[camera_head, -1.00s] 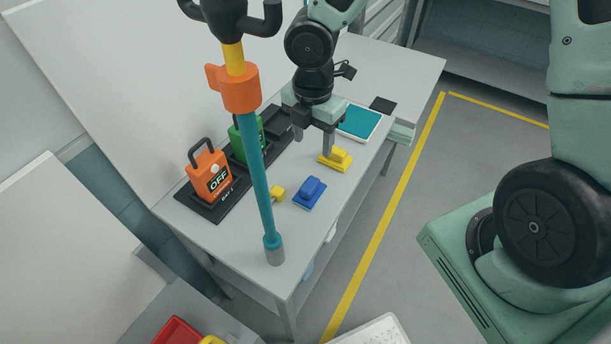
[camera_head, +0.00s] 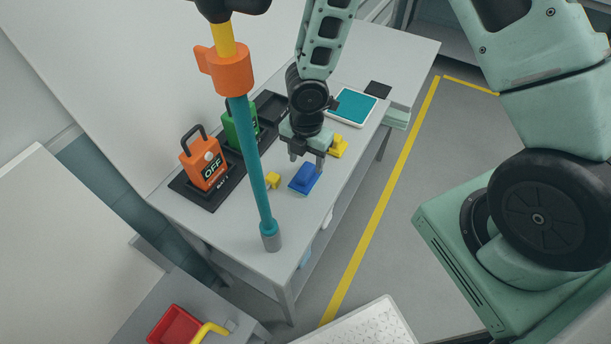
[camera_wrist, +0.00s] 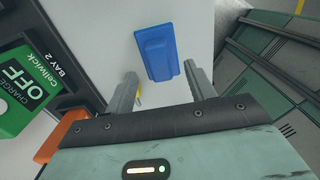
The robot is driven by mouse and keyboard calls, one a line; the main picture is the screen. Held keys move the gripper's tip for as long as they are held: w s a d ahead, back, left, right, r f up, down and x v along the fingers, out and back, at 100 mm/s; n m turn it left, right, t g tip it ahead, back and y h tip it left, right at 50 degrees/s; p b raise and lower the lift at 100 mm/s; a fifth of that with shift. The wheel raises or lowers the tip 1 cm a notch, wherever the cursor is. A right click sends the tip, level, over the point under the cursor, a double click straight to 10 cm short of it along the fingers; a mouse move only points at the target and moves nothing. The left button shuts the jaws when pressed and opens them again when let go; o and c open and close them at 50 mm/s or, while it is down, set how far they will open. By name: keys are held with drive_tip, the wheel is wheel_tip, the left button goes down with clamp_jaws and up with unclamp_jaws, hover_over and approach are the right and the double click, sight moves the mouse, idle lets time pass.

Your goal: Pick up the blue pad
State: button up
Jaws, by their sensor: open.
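The blue pad (camera_head: 304,178) lies on the grey table near its front edge, with a raised grip on top. It also shows in the wrist view (camera_wrist: 157,52), ahead of and between the fingertips. My gripper (camera_head: 307,160) is open and empty, just above and behind the pad in the head view. In the wrist view both fingers of my gripper (camera_wrist: 163,80) are spread apart with bare table between them. No contact with the pad shows.
A yellow pad (camera_head: 338,146) lies just behind my gripper, and a small yellow piece (camera_head: 273,180) left of the blue pad. A teal-topped tray (camera_head: 352,106) lies behind.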

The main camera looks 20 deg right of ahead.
sight(305, 170)
wheel_tip(305, 170, down, 5)
drive_tip(key=shift+a+r, duration=0.1)
drive_tip(key=c, duration=0.7)
drive_tip(key=shift+r, duration=0.1)
wheel_tip(305, 170, up, 10)
drive_tip(key=shift+f+p, duration=0.1)
drive_tip(key=shift+p, duration=0.35)
drive_tip(key=o, duration=0.4)
drive_tip(key=shift+c, duration=1.2)
drive_tip(key=shift+s, duration=0.1)
